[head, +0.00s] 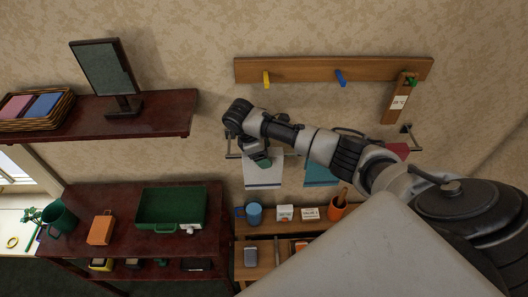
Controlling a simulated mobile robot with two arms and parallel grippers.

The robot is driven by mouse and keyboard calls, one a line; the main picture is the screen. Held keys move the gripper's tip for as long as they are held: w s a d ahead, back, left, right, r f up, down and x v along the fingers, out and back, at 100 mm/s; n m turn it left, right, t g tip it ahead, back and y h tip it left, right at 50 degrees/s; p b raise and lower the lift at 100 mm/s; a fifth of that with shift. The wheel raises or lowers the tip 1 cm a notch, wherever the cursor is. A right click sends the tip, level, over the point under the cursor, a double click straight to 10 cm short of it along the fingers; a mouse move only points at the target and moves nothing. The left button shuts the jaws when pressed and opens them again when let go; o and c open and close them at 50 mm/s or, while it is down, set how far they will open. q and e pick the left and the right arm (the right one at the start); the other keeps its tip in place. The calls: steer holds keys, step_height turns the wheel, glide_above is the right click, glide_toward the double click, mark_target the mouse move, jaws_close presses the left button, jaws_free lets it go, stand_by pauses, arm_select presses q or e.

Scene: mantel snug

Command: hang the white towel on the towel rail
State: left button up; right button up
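The white towel (263,177) hangs down flat just below my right gripper (261,160), in front of the wall. The towel rail (233,156) runs along the wall behind my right arm; its left end shows, and a bracket (407,132) shows at the right. The towel's top edge is hidden by the gripper, so I cannot tell whether it lies over the rail or is held. The fingers are too small and covered to tell if they are open or shut. My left gripper is not in view.
A teal towel (320,173) hangs right of the white one, and a red cloth (397,150) farther right, partly behind my arm. A peg board (300,70) is above. Below are a blue mug (253,213), small boxes and an orange pot (337,208) on a shelf.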

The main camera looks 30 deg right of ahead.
steer(key=shift+w+a+r, duration=0.1)
steer(key=shift+r, duration=0.15)
steer(key=b+v, duration=0.1)
steer(key=v, duration=0.6)
